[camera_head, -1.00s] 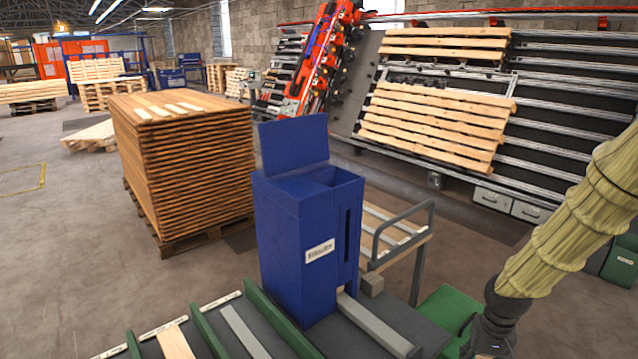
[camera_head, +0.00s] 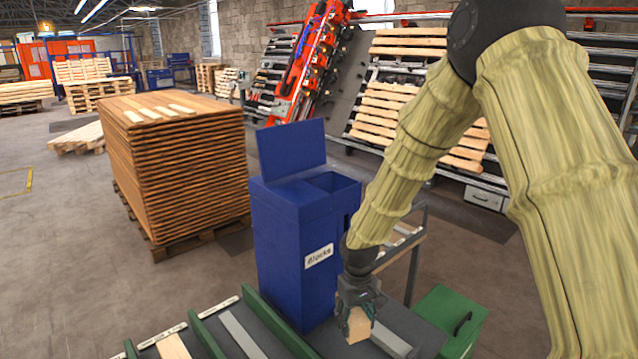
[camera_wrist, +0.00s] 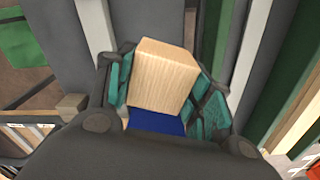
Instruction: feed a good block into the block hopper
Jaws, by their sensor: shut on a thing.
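The blue block hopper (camera_head: 283,225) with a "Blocks" label stands in the middle of the head view. Its flap is raised and its top opening (camera_head: 330,182) shows. My gripper (camera_head: 358,312) is just right of the hopper's lower front and below its opening. It is shut on a pale wooden block (camera_head: 358,326). In the wrist view the block (camera_wrist: 162,75) sits between the teal finger pads, with its grain clear. A strip of blue (camera_wrist: 156,122) shows beyond it. I see no damage on the block's visible faces.
A dark bench with green dividers (camera_head: 272,318) and metal strips lies in front of the hopper. A green lidded bin (camera_head: 455,315) stands at the right. A slatted rack is behind my arm. A tall stack of boards (camera_head: 185,170) stands left of the hopper.

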